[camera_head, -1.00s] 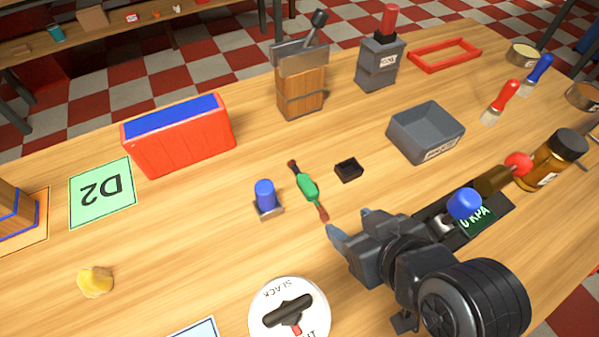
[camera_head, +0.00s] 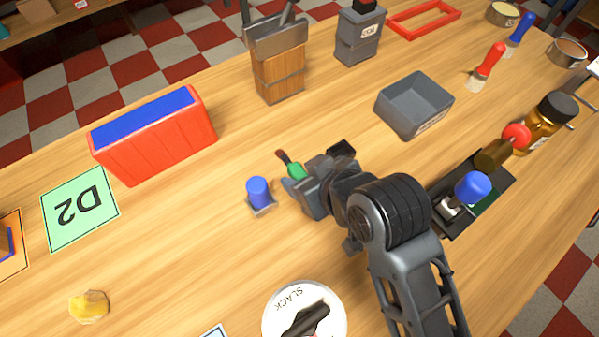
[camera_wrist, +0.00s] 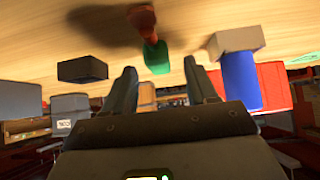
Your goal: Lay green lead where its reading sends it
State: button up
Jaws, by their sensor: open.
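The green lead (camera_head: 295,171) lies on the wooden table, with dark red ends. My open gripper (camera_head: 300,180) is low over it and hides its near part in the head view. In the wrist view the green body (camera_wrist: 157,57) shows between the two fingers (camera_wrist: 160,85), ahead of them. I cannot tell whether the fingers touch it. A display unit (camera_head: 470,212) with a blue knob stands at the right; its reading is mostly hidden. The green D2 card (camera_head: 80,209) lies at the left.
A blue-capped post (camera_head: 258,193) stands close left of my gripper, and a small black block (camera_head: 341,148) close right.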

jog(key=shift+w+a+f, duration=0.25)
jog(key=shift+w+f, duration=0.15)
jog(key=shift+f, duration=0.1)
jog(key=shift+c, duration=0.3)
grip_shut()
